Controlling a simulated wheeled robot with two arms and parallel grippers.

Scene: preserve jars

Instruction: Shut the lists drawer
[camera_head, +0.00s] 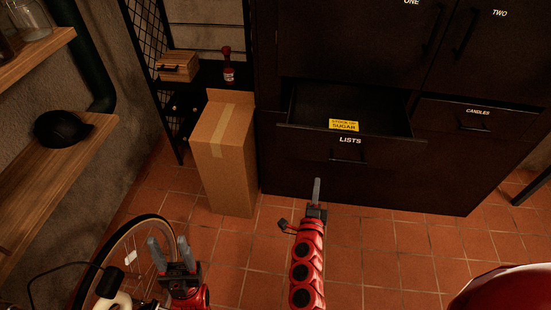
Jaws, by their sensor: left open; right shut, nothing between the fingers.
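The lists drawer (300,143) is part of a dark cabinet and stands pulled out. Its front carries the white label LISTS and a dark handle (348,154). A yellow note (344,125) reading STOCK UP SUGAR lies inside it, and the rest of the visible inside looks empty. My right gripper (316,188) is shut and empty, below and in front of the drawer front, apart from it in the picture. My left gripper (168,254) is open and empty at the lower left, in front of a bicycle wheel and away from the drawer.
A tall cardboard box (222,155) stands on the tiled floor left of the drawer. The candles drawer (470,118) is at the right. A bicycle wheel (108,243) is at the lower left. Wooden shelves (50,190) line the left wall. Floor before the cabinet is mostly clear.

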